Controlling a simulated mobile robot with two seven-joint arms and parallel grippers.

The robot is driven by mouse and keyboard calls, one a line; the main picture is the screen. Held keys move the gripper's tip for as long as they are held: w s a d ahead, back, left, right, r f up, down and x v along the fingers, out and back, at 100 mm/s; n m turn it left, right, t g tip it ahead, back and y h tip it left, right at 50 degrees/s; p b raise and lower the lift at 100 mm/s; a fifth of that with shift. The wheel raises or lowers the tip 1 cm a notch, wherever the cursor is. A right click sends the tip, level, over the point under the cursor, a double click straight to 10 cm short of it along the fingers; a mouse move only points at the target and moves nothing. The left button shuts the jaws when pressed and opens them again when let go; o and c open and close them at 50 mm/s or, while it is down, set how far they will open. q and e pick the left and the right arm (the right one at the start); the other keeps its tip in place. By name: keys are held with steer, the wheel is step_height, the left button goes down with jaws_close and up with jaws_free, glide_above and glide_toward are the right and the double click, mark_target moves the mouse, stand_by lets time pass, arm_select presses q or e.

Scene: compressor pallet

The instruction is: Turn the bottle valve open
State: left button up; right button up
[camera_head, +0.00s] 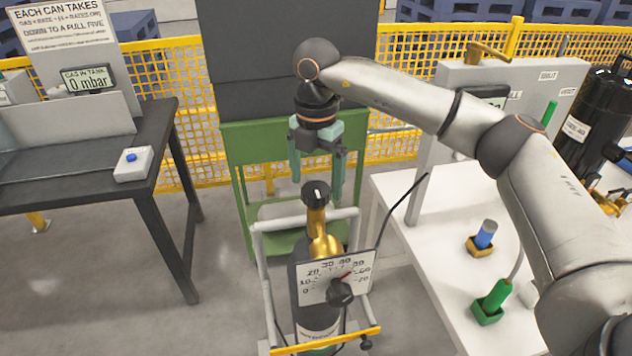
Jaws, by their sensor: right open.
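The gas bottle (307,270) is dark with a brass valve (320,235) on its neck and stands upright in a grey cart frame. A black valve knob (316,192) with a small white mark tops the brass. My left gripper is out of view.
A white table (425,215) on the right bears blue and green capped pieces in small holders. A dark bench (80,185) on the left holds a box with a blue button (132,163) and a display reading 0 mbar (88,80). Yellow fencing (185,85) stands behind.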

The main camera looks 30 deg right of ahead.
steer(key=shift+f, duration=0.85)
steer(key=shift+c, duration=0.3)
steer(key=c, duration=1.3)
